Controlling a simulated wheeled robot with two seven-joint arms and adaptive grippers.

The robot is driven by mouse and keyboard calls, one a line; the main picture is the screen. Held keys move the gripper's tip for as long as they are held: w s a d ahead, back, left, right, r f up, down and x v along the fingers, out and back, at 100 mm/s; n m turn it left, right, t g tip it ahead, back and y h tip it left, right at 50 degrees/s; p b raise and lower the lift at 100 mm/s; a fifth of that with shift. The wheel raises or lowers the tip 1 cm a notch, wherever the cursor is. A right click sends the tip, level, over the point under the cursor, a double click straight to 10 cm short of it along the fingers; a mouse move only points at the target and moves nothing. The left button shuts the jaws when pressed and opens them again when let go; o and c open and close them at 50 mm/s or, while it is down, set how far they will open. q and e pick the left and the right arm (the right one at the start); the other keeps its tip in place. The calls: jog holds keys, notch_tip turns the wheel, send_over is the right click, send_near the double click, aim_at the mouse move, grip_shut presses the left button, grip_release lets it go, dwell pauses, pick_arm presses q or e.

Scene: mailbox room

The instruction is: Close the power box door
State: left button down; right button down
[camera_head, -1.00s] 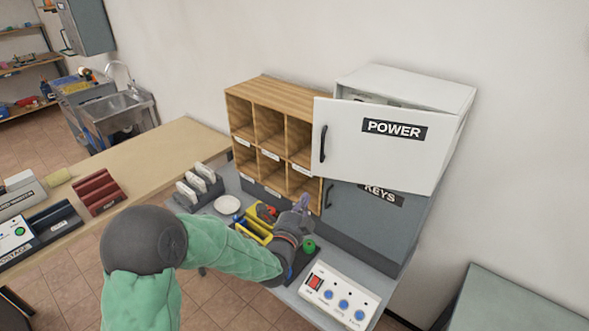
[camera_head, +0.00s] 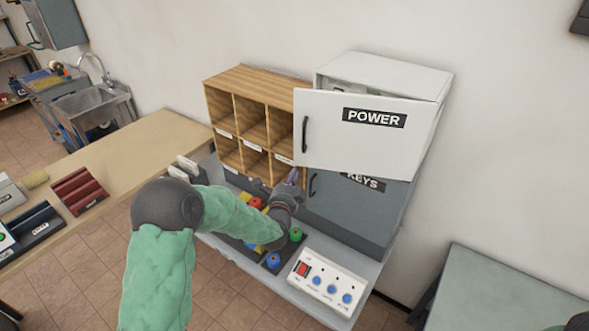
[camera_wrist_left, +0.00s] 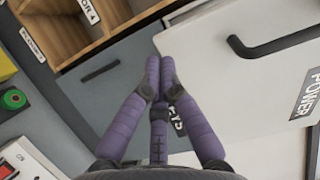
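The white power box (camera_head: 385,75) sits on top of the grey keys box. Its door (camera_head: 345,155), with a POWER label and a dark handle at its left edge, stands ajar, swung out from the box front. A gap shows along the door's top. The door also shows in the left wrist view (camera_wrist_left: 225,75), with its handle (camera_wrist_left: 275,42) at upper right. My left gripper (camera_head: 292,176) is just below the door's lower left corner, in front of the shelf and keys box. Its purple fingers (camera_wrist_left: 160,68) are drawn together, with nothing seen between them.
The closed keys box door (camera_head: 350,205) is below the power door. Wooden pigeonholes (camera_head: 262,75) stand at left. A white button panel (camera_head: 327,282) and coloured buttons sit on the grey counter below my left arm. A green-grey table (camera_head: 500,290) is at lower right.

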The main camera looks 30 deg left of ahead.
aim_at(297, 165)
pick_arm(q)
jog(key=shift+x, duration=1.5)
pick_arm(e)
jog(key=shift+r, duration=0.35)
